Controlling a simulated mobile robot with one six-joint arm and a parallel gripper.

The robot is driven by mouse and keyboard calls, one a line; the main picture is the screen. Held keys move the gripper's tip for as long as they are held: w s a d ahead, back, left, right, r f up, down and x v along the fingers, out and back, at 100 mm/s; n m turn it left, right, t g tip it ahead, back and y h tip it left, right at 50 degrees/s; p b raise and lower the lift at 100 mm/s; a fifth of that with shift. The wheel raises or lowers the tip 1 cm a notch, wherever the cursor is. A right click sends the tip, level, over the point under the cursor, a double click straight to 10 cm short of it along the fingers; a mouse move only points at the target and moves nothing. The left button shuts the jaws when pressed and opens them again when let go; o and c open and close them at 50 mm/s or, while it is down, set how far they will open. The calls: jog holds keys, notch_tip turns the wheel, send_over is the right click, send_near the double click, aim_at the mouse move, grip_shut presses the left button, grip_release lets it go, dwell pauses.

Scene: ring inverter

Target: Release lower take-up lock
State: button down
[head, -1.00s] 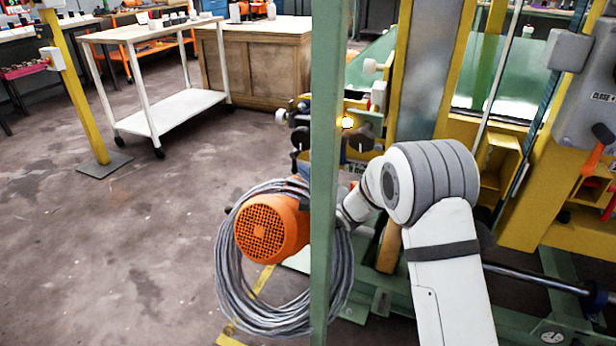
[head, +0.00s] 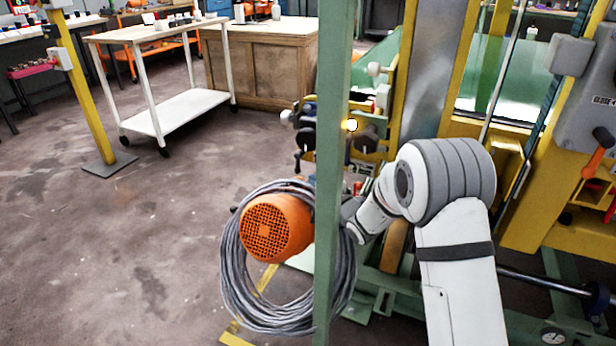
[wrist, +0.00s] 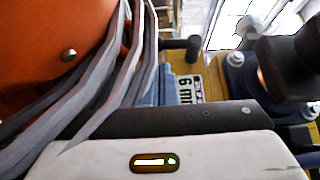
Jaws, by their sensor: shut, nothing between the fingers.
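I cannot tell which part is the lower take-up lock. My gripper's pale housing and dark front edge (wrist: 165,124) fill the bottom of the wrist view; its fingertips cannot be made out. In the head view my arm's end goes behind the green post, beside the orange motor. A blue fitting with a large dark knob (wrist: 288,66) lies at the right of the wrist view, apart from the housing.
The green post (head: 333,170) stands in front of my arm's end. An orange motor (head: 272,228) and coiled grey cable (head: 232,275) are close by; cables (wrist: 115,75) cross the wrist view. A label (wrist: 188,89) sits on yellow metal. Open floor lies left, with a trolley (head: 185,110) beyond.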

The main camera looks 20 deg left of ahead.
jog(key=shift+f+v, duration=0.2)
jog(key=shift+v, duration=2.55)
jog(key=shift+w, duration=0.1)
jog(key=shift+d, duration=0.15)
